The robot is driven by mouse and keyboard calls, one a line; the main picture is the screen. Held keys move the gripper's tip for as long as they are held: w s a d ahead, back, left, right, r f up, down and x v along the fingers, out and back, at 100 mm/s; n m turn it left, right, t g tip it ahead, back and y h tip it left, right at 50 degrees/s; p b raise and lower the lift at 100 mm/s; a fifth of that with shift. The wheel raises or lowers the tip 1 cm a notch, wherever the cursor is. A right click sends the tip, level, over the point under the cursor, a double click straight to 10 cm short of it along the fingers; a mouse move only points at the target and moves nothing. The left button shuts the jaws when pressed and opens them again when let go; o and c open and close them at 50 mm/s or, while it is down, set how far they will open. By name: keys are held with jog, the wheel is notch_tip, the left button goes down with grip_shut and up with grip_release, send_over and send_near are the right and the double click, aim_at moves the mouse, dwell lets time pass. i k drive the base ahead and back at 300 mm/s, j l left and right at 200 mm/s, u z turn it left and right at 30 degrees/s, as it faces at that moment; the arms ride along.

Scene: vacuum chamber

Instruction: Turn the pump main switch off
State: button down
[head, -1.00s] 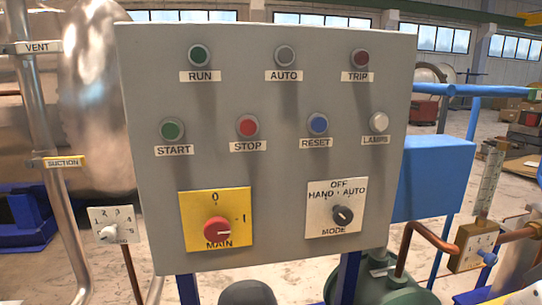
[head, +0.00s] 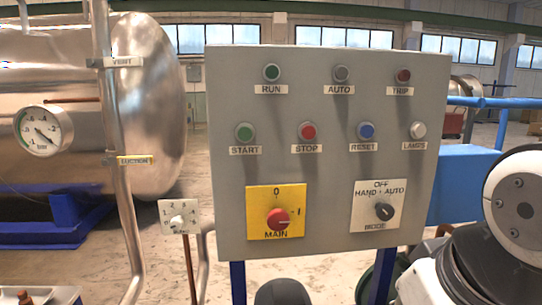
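The pump main switch (head: 278,219) is a red rotary knob on a yellow plate (head: 258,195) marked 0 at the top, 1 at the right and MAIN below. It sits at the lower left of the grey control panel (head: 330,105) in the head view. The knob's pale pointer mark seems to point right, towards the 1, though it is small here. My gripper is not in view; only white and black links of my arm show at the right edge, to the right of the panel. Nothing touches the switch.
The MODE selector (head: 384,211) is right of the main switch. START (head: 244,132), STOP (head: 307,131) and RESET (head: 366,131) buttons are above. A small numbered dial plate (head: 180,217) and a vertical pipe (head: 118,160) stand left. A blue box (head: 462,180) is behind, right.

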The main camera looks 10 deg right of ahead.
aim_at(278, 219)
jog(key=k+j, duration=0.1)
jog(key=j, duration=1.1)
jog(key=k+j, duration=0.15)
jog(key=j, duration=0.45)
jog(key=i+z, duration=0.05)
